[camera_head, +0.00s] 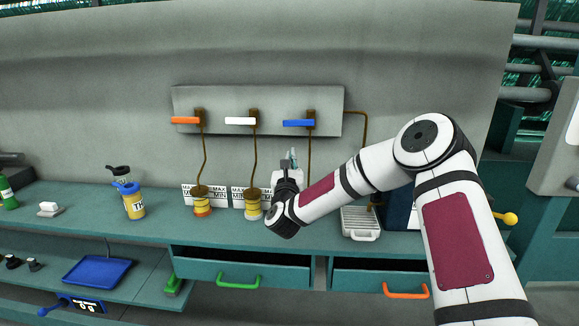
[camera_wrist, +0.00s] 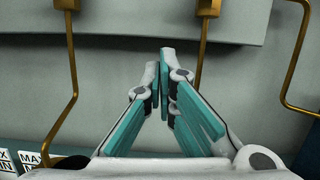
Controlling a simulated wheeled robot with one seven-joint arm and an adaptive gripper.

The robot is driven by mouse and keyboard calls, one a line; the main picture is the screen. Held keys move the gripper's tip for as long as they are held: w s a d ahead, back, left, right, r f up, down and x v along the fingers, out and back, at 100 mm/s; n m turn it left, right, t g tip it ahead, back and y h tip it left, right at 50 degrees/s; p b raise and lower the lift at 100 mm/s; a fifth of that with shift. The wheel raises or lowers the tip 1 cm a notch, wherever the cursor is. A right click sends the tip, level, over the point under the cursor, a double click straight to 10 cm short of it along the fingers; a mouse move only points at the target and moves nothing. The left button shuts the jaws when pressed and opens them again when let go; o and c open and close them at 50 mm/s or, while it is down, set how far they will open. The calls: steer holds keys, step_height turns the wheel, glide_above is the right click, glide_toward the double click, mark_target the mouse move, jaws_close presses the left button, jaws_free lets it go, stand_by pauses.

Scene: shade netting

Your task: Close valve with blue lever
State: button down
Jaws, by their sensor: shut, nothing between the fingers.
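The blue lever (camera_head: 299,123) is on the rightmost of three valves on a grey wall panel. It lies horizontal, pointing left from its brass valve body (camera_head: 310,118). My gripper (camera_head: 291,156) is below this lever, a little to its left, and apart from it. In the wrist view my gripper (camera_wrist: 165,60) has its fingertips together with nothing between them, pointing at the wall just under the panel's lower edge. The valve body's lower end (camera_wrist: 207,8) shows at the top there; the blue lever is out of that view.
An orange lever (camera_head: 185,120) and a white lever (camera_head: 239,121) are on the valves to the left. Brass pipes run down from the valves. The teal bench (camera_head: 100,205) below holds a yellow bottle (camera_head: 133,205) and a white tray (camera_head: 360,222). Wall space around my gripper is clear.

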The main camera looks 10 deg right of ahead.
mark_target(298, 123)
steer(key=shift+w+d+r+p, duration=0.1)
steer(key=shift+w+r+p, duration=0.1)
steer(key=shift+w+r, duration=0.45)
steer(key=shift+w+d+r+p, duration=0.2)
steer(key=shift+w+r, duration=0.15)
steer(key=shift+r, duration=0.6)
steer(key=shift+w+d+r+p, duration=0.1)
steer(key=shift+w+r+p, duration=0.1)
steer(key=shift+w+r, duration=0.45)
steer(key=shift+s+r, duration=0.15)
steer(key=shift+r, duration=0.05)
steer(key=shift+a+r+m+h, duration=0.2)
steer(key=shift+r+m+h, duration=0.2)
steer(key=shift+r+m, duration=0.25)
steer(key=shift+r, duration=0.1)
